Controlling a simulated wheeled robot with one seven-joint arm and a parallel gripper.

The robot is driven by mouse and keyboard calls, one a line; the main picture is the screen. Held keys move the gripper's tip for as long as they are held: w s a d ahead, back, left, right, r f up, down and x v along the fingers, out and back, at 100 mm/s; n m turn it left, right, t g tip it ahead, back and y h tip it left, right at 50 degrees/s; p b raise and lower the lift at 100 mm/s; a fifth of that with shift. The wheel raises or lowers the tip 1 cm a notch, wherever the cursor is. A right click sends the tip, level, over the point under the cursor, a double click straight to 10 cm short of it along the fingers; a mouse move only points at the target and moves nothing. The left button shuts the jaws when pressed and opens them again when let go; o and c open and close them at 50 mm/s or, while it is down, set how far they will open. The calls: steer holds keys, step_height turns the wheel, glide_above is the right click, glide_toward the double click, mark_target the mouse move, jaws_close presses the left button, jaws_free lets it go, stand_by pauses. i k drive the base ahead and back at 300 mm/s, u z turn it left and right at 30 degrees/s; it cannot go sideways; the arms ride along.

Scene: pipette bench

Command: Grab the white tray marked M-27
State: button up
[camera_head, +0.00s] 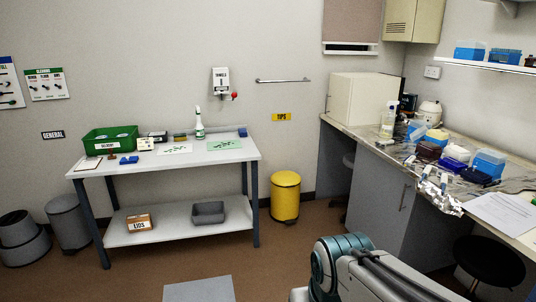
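I cannot pick out a white tray marked M-27 in the head view; no such marking is readable. My arm shows at the bottom right, but my gripper is outside the picture. A green tray (110,139) with a white label sits at the left of the white table (205,164) by the back wall. Small white items stand beside the green tray, too small to read. A pale flat surface (198,290) is cut off at the bottom edge; I cannot tell what it is.
A spray bottle (199,124) stands on the table. A box marked LIDS (139,223) and a grey bin (208,212) are on its lower shelf. A yellow bin (285,196) stands right. The right counter (400,164) is cluttered; a black stool (489,262) is below. Brown floor lies open.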

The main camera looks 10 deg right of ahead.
mark_target(460, 150)
steer(key=z, duration=0.1)
steer(key=i, duration=1.55)
steer(key=z, duration=0.9)
steer(key=i, duration=1.7)
steer(key=z, duration=1.2)
steer(key=i, duration=0.85)
steer(key=z, duration=0.25)
